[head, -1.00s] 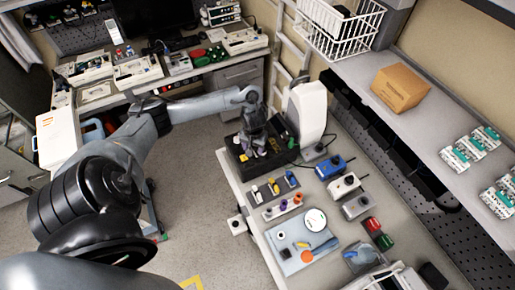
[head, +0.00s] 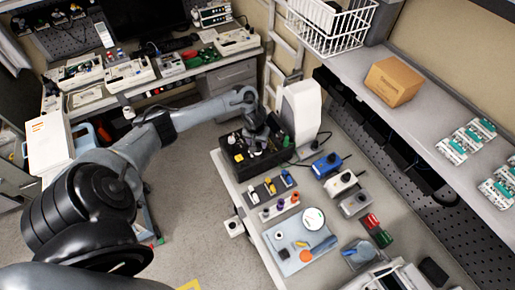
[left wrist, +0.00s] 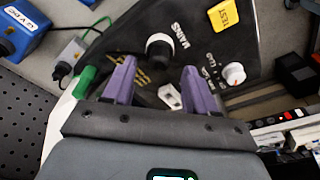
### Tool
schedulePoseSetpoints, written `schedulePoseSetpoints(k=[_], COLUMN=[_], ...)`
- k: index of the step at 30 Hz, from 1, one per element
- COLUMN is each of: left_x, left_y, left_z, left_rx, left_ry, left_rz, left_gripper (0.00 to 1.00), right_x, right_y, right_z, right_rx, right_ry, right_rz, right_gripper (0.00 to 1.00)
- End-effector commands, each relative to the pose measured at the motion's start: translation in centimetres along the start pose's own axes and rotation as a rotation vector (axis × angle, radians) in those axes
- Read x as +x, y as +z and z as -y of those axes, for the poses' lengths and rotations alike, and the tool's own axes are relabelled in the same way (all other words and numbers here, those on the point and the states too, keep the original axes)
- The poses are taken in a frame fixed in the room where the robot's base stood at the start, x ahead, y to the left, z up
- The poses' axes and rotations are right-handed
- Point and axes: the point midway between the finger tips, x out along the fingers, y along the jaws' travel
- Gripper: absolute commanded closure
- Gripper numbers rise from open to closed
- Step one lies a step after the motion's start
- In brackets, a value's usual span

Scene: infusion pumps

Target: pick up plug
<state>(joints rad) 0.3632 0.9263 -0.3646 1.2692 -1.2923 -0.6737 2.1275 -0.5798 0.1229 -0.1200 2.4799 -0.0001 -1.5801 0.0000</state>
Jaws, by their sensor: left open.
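My left gripper (head: 257,144) is over the black box (head: 232,165) on the table in the head view. In the left wrist view its two purple fingers (left wrist: 159,86) are apart, pointing at a black panel (left wrist: 204,50) marked MAINS. A small white piece (left wrist: 169,96) shows between the fingers; I cannot tell whether it is the plug. A black knob (left wrist: 159,48) stands on the panel just beyond the fingertips, and a white knob (left wrist: 233,73) is to the right. Nothing is visibly held. My right gripper is not in view.
A white upright device (head: 300,112) stands close behind the box. Blue (head: 327,165) and white (head: 342,183) cabled boxes and a tray of coloured parts (head: 290,262) lie on the table. A green piece (left wrist: 85,82) is left of the fingers in the wrist view.

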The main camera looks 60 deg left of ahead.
Motion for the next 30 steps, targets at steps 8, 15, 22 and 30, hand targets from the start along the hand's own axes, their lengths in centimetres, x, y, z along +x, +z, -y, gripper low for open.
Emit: schedulePoseSetpoints(k=[8, 15, 22, 30], left_x=[2.6, 2.6, 2.6, 2.6], left_y=[0.0, 0.0, 0.0, 0.0], left_z=[-0.1, -0.1, -0.1, -0.1], left_rx=[-0.001, 0.0, 0.0, 0.0], left_ry=[0.0, 0.0, 0.0, 0.0], left_rz=[-0.001, -0.001, -0.001, -0.001], left_gripper=[0.43, 0.43, 0.77, 1.0], right_x=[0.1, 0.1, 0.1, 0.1], right_y=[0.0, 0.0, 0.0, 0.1], right_z=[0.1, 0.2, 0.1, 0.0], right_rx=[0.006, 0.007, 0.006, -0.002], right_ry=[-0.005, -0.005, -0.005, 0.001], right_rz=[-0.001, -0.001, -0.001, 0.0], right_gripper=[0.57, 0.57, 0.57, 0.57])
